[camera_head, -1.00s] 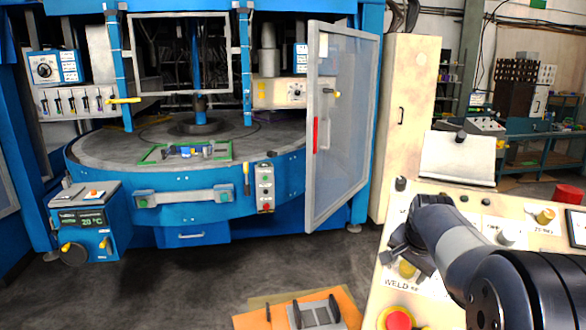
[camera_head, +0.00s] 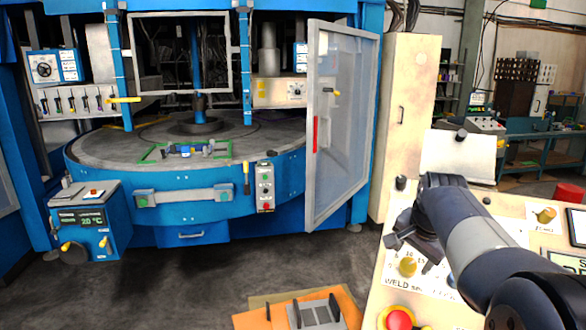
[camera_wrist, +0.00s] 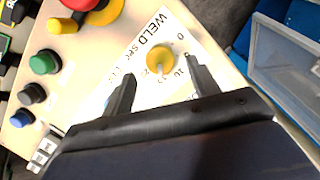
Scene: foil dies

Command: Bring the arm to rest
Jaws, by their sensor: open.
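My arm reaches in from the lower right of the head view over a cream control panel (camera_head: 375,300). My gripper (camera_head: 411,254) hangs over the left part of this panel, close to a yellow WELD knob (camera_head: 407,267). In the wrist view my gripper (camera_wrist: 160,70) shows two dark fingers spread apart with nothing held between them. The yellow knob (camera_wrist: 160,58) appears between and beyond the fingertips, on its white dial label. I cannot tell how far the fingertips are above the panel.
A red stop button (camera_head: 398,320) is at the panel's front; it also shows in the wrist view (camera_wrist: 82,4). Green (camera_wrist: 44,62), black and blue buttons line the panel. A blue machine with a round table (camera_head: 100,148) and an open glazed door (camera_head: 345,130) stands left.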

